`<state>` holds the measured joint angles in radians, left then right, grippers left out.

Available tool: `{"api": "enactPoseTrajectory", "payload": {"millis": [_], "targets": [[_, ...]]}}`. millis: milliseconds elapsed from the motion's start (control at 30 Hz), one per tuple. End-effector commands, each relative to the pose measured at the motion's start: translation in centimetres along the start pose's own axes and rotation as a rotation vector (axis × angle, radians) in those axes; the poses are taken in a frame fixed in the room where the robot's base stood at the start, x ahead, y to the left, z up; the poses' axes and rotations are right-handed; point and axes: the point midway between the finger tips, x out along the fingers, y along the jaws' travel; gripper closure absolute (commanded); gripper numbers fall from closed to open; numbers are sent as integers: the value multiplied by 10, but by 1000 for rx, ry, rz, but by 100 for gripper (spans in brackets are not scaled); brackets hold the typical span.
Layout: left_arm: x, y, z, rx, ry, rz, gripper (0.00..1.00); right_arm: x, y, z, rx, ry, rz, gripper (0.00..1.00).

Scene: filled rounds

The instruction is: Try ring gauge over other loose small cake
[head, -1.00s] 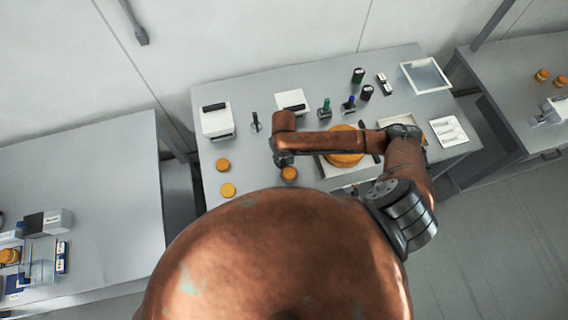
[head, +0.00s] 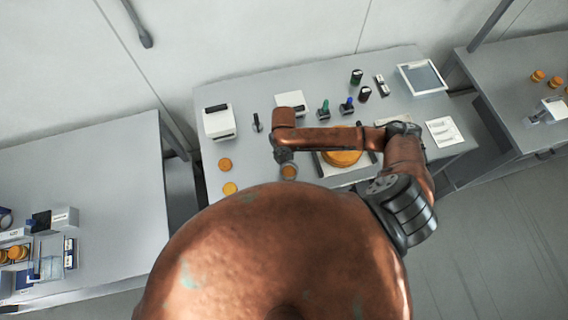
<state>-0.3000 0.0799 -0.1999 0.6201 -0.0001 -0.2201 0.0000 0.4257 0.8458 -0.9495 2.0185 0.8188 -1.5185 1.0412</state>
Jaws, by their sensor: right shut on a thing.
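My right gripper (head: 284,157) points down above the front middle of the table. It is shut on what looks like the ring gauge (head: 289,172), a small greyish round rim right under the fingers. The ring appears at a small cake there; I cannot tell whether it sits around the cake or just above it. Two other loose small orange cakes, one (head: 225,164) behind the other (head: 230,188), lie to the left. My left gripper is out of view.
On the grey table (head: 265,88) stand white boxes (head: 219,122), green (head: 323,110) and blue (head: 346,106) handled stamps, dark jars (head: 356,77), a white-framed tray (head: 423,77) and a paper sheet (head: 446,131). Side tables flank it. Bare table lies around the left cakes.

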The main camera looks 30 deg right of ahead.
Motion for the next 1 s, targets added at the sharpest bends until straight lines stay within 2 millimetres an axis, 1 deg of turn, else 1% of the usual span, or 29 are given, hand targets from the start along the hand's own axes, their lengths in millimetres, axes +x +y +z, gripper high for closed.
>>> {"api": "enactPoseTrajectory", "payload": {"millis": [800, 1000], "targets": [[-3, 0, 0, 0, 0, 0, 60, -39, 0, 0, -1, 1, -1, 94], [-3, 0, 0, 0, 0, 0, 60, -43, 0, 0, 0, 0, 1, 94]]}}
